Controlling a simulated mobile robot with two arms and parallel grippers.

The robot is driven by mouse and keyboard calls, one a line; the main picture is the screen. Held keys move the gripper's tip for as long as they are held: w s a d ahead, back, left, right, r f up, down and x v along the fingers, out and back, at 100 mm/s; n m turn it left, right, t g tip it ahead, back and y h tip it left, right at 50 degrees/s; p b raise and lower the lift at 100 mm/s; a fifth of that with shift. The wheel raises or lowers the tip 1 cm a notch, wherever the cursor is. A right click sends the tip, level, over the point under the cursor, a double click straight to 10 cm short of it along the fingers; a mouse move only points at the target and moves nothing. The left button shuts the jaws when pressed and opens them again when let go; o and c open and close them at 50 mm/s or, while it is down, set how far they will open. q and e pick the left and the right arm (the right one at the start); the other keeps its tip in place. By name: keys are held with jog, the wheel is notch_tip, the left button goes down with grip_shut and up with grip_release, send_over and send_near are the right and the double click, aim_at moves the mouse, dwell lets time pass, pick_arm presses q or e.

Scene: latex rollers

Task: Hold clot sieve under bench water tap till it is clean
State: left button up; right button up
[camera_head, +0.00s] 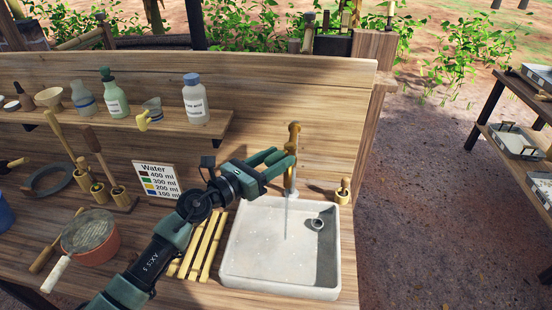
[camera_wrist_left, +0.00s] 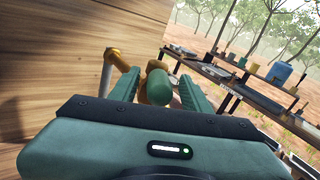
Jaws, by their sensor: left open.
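A round mesh sieve with a pale handle (camera_head: 88,230), which looks like the clot sieve, rests over a reddish-brown pot at the lower left. The brass bench tap (camera_head: 294,134) stands behind the white sink (camera_head: 230,262); a thin stream of water (camera_head: 287,215) falls into the sink. My left gripper (camera_head: 289,157) is at the tap, above the sink's back edge, far from the sieve. In the left wrist view its open fingers (camera_wrist_left: 158,85) stand either side of a green-tipped part (camera_wrist_left: 157,78), with brass beside it. Contact cannot be told. My right gripper is out of view.
A wooden slatted rack (camera_head: 203,246) lies left of the sink. A water sign (camera_head: 157,181) stands behind it. A shelf (camera_head: 218,123) holds bottles. A small wooden holder (camera_head: 343,191) stands right of the tap.

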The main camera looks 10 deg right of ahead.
pick_arm(q)
jog(key=shift+s+a+f, duration=0.1)
jog(key=shift+s+a, duration=0.1)
jog(key=shift+a, duration=0.25)
jog(key=b+v, duration=0.1)
jog(key=v, duration=0.6)
jog(key=shift+d, duration=0.1)
